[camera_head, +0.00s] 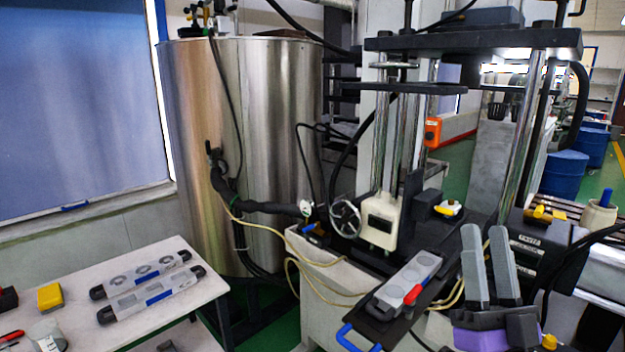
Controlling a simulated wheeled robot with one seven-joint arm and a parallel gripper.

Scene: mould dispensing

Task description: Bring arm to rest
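My gripper (484,232) is at the lower right, with two long grey fingers pointing up and away. The fingers stand apart with a narrow gap and nothing visible between them. A purple part shows at the gripper's base. A grey mould (418,272) with red and blue parts lies on a dark plate in front of the dispensing machine (385,215), left of my gripper and apart from it in the picture. Two similar grey moulds, the rear one (140,272) and the front one (153,298), lie on the white table (95,332).
A large steel tank (265,110) stands behind the table. Metal columns (520,140) of the machine rise behind my gripper. A yellow block (50,297) sits at the table's left. Hoses and cables hang around the machine. Blue drums (565,172) stand at the back right.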

